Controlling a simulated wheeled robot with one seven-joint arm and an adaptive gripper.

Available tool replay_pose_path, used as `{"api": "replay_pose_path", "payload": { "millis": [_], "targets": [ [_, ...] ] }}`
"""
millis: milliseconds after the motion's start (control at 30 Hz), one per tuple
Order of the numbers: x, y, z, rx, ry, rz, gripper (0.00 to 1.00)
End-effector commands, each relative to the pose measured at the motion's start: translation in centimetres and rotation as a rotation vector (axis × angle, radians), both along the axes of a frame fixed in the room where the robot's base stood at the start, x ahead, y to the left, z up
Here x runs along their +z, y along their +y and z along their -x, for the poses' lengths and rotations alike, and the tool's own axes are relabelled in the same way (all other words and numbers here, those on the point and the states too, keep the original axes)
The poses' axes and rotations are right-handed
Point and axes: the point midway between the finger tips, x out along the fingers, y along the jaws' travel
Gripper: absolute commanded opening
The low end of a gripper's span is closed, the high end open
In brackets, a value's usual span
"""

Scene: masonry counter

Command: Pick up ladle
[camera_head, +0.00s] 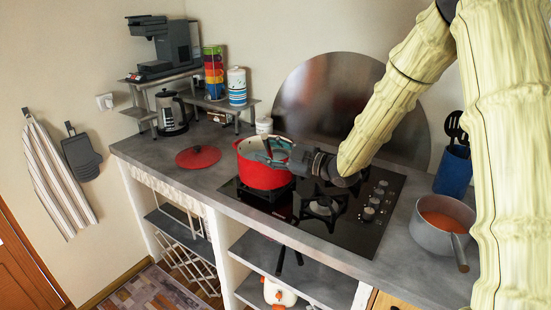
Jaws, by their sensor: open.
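My gripper (268,150) is open over the red pot (262,176), which stands on the black cooktop (335,222). Its fingers reach over the pot's rim and cover part of the opening. I cannot make out a ladle for sure; the pot's inside is mostly hidden by the gripper. Black utensils (455,126) stand upright in a blue holder (453,172) at the right, and a slotted head shows among them. I cannot tell whether a ladle is there.
A red lid (198,157) lies on the counter left of the pot. A grey saucepan (436,236) with orange contents stands at the right, its handle toward the front edge. A kettle (171,113) and a metal rack (238,109) with cups stand at the back left.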

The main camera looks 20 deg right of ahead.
Motion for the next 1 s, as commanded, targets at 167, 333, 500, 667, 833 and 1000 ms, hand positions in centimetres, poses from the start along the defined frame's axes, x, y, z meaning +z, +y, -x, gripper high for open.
{"api": "replay_pose_path", "payload": {
  "millis": [167, 333, 500, 667, 833, 1000],
  "targets": [
    [0.0, 0.0, 0.0, 0.0, 0.0, 0.0, 0.18],
    [0.0, -0.1, 0.0, 0.0, 0.0, 0.0, 0.0],
    [0.0, -0.1, 0.0, -0.001, -0.001, 0.0, 0.0],
    [0.4, -0.1, 0.0, 0.0, -0.002, 0.0, 0.0],
    [2.5, 0.0, 0.0, 0.001, -0.004, 0.001, 0.0],
    [6.2, 0.0, 0.0, 0.001, -0.004, 0.001, 0.0]
  ]
}}
